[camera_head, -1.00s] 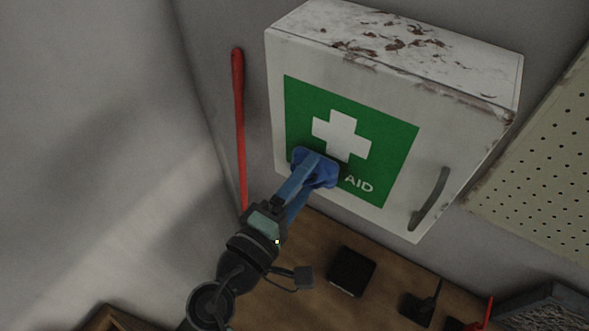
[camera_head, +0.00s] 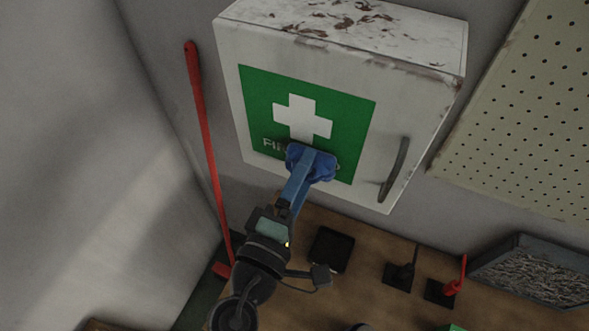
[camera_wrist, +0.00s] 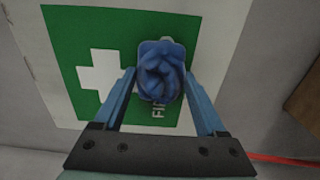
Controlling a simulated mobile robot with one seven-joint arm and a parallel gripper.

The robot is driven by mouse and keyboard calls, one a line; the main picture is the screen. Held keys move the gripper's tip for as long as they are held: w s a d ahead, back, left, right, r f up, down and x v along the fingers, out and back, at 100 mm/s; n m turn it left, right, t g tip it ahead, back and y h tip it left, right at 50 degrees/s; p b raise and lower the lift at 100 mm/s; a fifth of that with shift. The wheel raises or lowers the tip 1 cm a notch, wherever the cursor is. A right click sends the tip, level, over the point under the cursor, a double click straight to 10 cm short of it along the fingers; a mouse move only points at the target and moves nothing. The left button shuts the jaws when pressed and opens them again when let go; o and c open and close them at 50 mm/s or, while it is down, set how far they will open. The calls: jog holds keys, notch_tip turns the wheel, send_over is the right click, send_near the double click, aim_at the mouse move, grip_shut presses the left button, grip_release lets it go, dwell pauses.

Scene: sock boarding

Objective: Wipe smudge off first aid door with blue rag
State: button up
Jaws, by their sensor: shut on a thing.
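The white first aid cabinet (camera_head: 345,62) hangs on the wall with a green sign (camera_head: 260,95) bearing a white cross on its door. My gripper (camera_head: 308,172) is shut on the crumpled blue rag (camera_head: 322,160), which is at the lower part of the sign, over part of the lettering. In the wrist view the blue rag (camera_wrist: 160,72) sits between the two blue fingers, against or very near the door. I cannot tell whether it touches. No smudge shows clearly; the rag may hide it. The dark door handle (camera_head: 394,168) is to the right.
A red pole (camera_head: 203,130) leans against the wall left of the cabinet. Below is a wooden bench top (camera_head: 365,265) with a black box (camera_head: 331,249), small dark items and a grey tray (camera_head: 530,262). A pegboard (camera_head: 520,110) is at right.

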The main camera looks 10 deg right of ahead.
jog(key=shift+s+d, duration=0.4)
jog(key=shift+d, duration=0.2)
jog(key=shift+s+d, duration=0.35)
jog(key=shift+d, duration=0.2)
jog(key=shift+s, duration=0.15)
